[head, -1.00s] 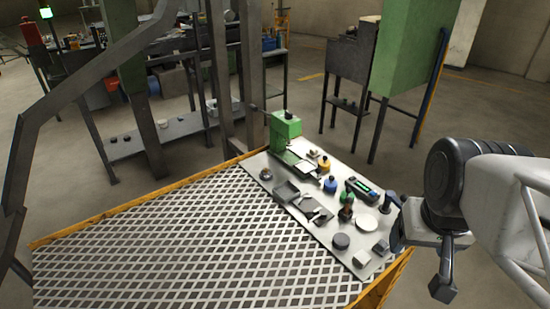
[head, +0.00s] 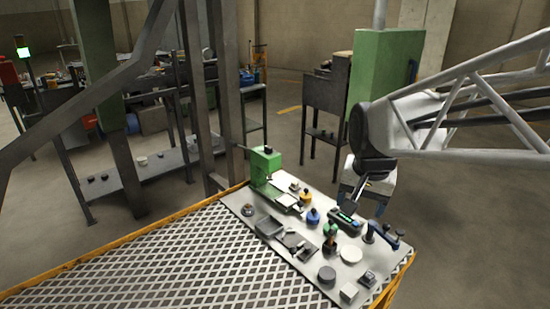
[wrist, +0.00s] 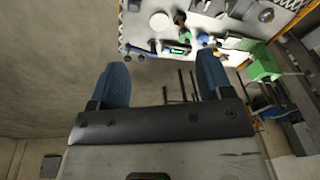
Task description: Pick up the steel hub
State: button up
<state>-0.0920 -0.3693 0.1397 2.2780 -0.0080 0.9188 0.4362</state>
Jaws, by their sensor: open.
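The small round metal part (head: 248,210) at the left edge of the white board looks most like the steel hub, though it is too small to be sure. It also seems to show in the wrist view (wrist: 267,15), near the top right. My gripper (head: 363,203) is open and empty, beyond the board's right edge and well apart from that part. In the wrist view its two blue fingers (wrist: 162,80) are spread with nothing between them.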

jog(key=w+a+f+m, duration=0.2)
jog(key=w+a, duration=0.1)
jog(key=w, duration=0.4)
jog(key=w+a+f+m, duration=0.1)
jog(key=w+a, duration=0.3)
jog(key=w, duration=0.3)
jog(key=m+g, duration=0.2)
jog(key=m, duration=0.6)
send_over(248, 210)
jog(key=w, duration=0.1)
jog(key=f, duration=2.4)
jog(key=shift+w+d, duration=0.15)
jog(key=shift+d, duration=0.1)
jog(key=shift+w+a+f, duration=0.25)
jog(key=shift+a+f, duration=0.15)
jog(key=shift+f, duration=0.05)
jog(key=shift+f, duration=0.15)
jog(key=shift+f, duration=1.15)
jog(key=shift+f, duration=0.15)
